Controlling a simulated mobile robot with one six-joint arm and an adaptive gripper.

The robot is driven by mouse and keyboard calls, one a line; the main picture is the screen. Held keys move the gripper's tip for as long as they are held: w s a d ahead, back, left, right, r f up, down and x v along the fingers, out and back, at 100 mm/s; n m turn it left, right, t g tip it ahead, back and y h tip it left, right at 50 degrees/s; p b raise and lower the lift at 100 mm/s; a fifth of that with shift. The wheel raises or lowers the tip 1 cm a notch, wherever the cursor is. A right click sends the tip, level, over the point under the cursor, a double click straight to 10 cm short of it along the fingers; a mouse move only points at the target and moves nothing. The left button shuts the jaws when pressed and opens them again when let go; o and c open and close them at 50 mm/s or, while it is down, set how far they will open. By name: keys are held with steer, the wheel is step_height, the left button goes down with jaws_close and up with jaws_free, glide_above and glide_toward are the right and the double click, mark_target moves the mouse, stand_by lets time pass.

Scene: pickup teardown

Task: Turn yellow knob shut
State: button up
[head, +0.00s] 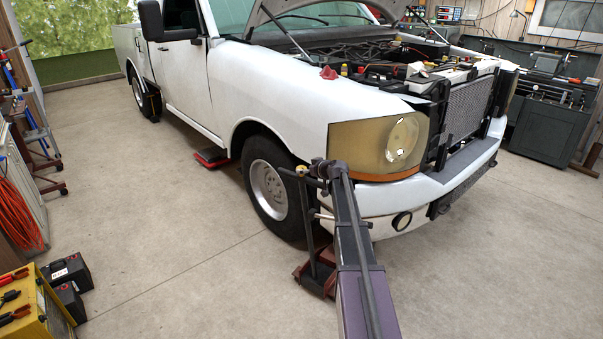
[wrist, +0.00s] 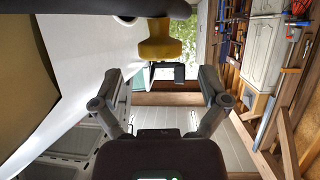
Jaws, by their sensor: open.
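The yellow knob (wrist: 160,40) shows near the top of the wrist view, attached under a dark rounded part. In the head view it is a small yellow spot (head: 301,169) at the top of a dark stand beside the truck's front wheel. My gripper (wrist: 160,76) is open, with its two fingers spread left and right. The knob appears between and beyond the fingertips in the wrist view, and I see no contact. In the head view, my gripper (head: 321,170) is close to the knob, small and partly hidden by my arm.
The white pickup (head: 270,80), hood up, stands close behind my gripper. The dark stand has a red base (head: 315,280) on the floor. A yellow cart (head: 40,305) and black batteries (head: 68,272) are at lower left. The floor at left is mostly clear.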

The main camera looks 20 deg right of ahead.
mark_target(302, 168)
steer(key=shift+b+x, duration=0.5)
steer(key=shift+x, duration=1.4)
steer(key=shift+s, duration=0.1)
steer(key=c, duration=1.1)
